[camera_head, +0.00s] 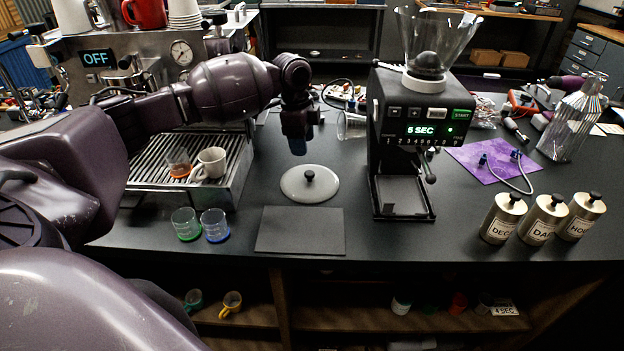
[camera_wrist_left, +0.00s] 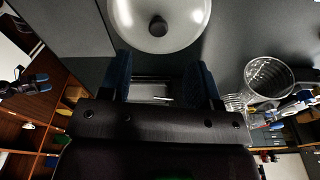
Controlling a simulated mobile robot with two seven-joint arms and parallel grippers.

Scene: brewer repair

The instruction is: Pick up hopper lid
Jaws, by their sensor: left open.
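The hopper lid (camera_head: 309,186) is a round pale disc with a black knob (camera_head: 309,176). It lies on the dark counter between the espresso machine and the grinder. My left gripper (camera_head: 298,146) points down above and just behind the lid, apart from it. In the left wrist view the lid (camera_wrist_left: 165,22) with its dark knob shows at the top, beyond the fingertips. There the gripper (camera_wrist_left: 164,75) has its two blue-tipped fingers apart with nothing between them.
The black grinder (camera_head: 415,130) with its open clear hopper (camera_head: 437,40) stands right of the lid. A dark mat (camera_head: 299,231) lies in front of it. Two glasses (camera_head: 186,223) stand left of the mat. Labelled canisters (camera_head: 543,218) stand at the right front.

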